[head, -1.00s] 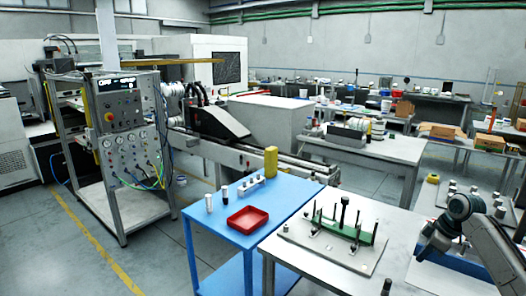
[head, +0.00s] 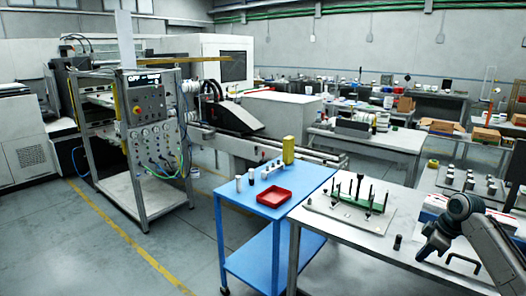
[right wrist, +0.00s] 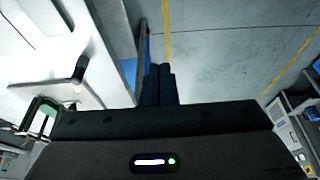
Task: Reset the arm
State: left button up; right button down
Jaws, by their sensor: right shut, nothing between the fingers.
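My right arm comes in from the right edge of the head view, bent over the white table (head: 345,238). Its dark gripper (head: 425,252) points down and to the left near the table's front edge, with nothing held. In the right wrist view the two black fingers (right wrist: 158,84) are together and empty, with floor and the table edge beyond them. My left arm and gripper are not in view.
A green fixture (head: 352,203) with upright black pins stands on the white table. A small dark cylinder (head: 397,242) stands close to my right gripper. A blue table (head: 238,191) on the left holds a red tray (head: 274,197) and a yellow block (head: 288,149).

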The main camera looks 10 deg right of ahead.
notch_tip(320, 180, down, 19)
jog(key=m+h, duration=0.1)
jog(key=m, duration=0.2)
jog(key=s+a+f+m+h, duration=0.15)
jog(key=s+f, duration=0.25)
jog(key=f, duration=0.4)
jog(key=s+a+f+m+b, duration=0.1)
jog(key=s+a+f, duration=0.15)
jog(key=f, duration=0.45)
jog(key=s+a+f+m, duration=0.1)
jog(key=s+f, duration=0.3)
jog(key=f, duration=0.4)
jog(key=s+a+f+g+h+b, duration=0.1)
jog(key=s+a+f, duration=0.3)
jog(key=s+f, duration=0.45)
jog(key=s+a+f+g, duration=0.1)
jog(key=s+a+f, duration=0.3)
jog(key=s+f, duration=0.45)
jog(key=s+a+f, duration=0.4)
jog(key=s+a, duration=0.3)
jog(key=s, duration=0.4)
jog(key=s+a+f, duration=0.5)
jog(key=s+a, duration=0.3)
jog(key=s, duration=0.4)
jog(key=shift+a+m+b, duration=0.3)
jog(key=shift+m, duration=0.15)
